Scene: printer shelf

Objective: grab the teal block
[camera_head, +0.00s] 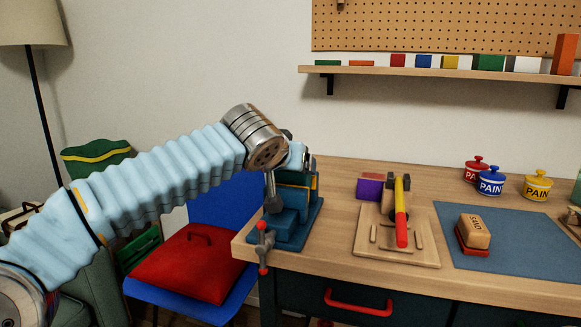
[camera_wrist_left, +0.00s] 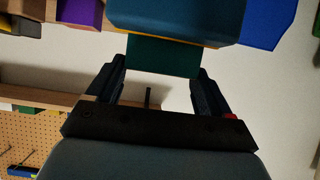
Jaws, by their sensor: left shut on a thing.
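The teal block (camera_wrist_left: 162,58) shows dark green in the left wrist view, between my left gripper's (camera_wrist_left: 160,76) two fingertips. The fingers press on its two sides. Its far end meets or is hidden by the blue vise (camera_wrist_left: 175,18); I cannot tell whether the jaws touch it. In the head view the vise (camera_head: 290,222) stands at the bench's left front corner, with my left gripper (camera_head: 304,160) just above it. There the block is hidden or cannot be told from the vise. My right gripper is not in view.
On the bench (camera_head: 340,172) right of the vise are a wooden board with a red-yellow lever (camera_head: 401,215), a purple block (camera_head: 369,189), a blue mat (camera_head: 515,257) and paint pots (camera_head: 490,182). A blue chair with a red cushion (camera_head: 188,265) stands left. A shelf (camera_head: 440,71) hangs above.

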